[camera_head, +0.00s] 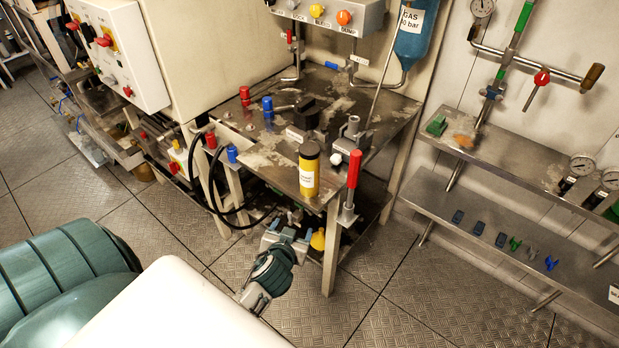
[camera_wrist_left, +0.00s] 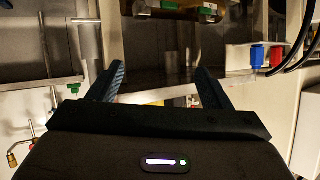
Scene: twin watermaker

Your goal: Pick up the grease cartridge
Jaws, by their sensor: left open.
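The grease cartridge (camera_head: 309,176) is a yellow cylinder with a black top and a white label. It stands upright near the front corner of the worn metal workbench (camera_head: 365,127) in the head view. My left gripper (camera_head: 291,229) is in front of the bench, below the cartridge in the picture and apart from it. In the left wrist view its two dark fingers (camera_wrist_left: 158,86) are spread with nothing between them. I cannot make out the cartridge in the wrist view. My right gripper is not in view.
A red-handled lever (camera_head: 353,170) stands close right of the cartridge. A vise-like metal fitting (camera_head: 352,136) and a black knob (camera_head: 306,113) sit behind it. Black hoses (camera_head: 214,185) hang at the bench's left side. A wall shelf (camera_head: 520,168) is on the right. The front floor is clear.

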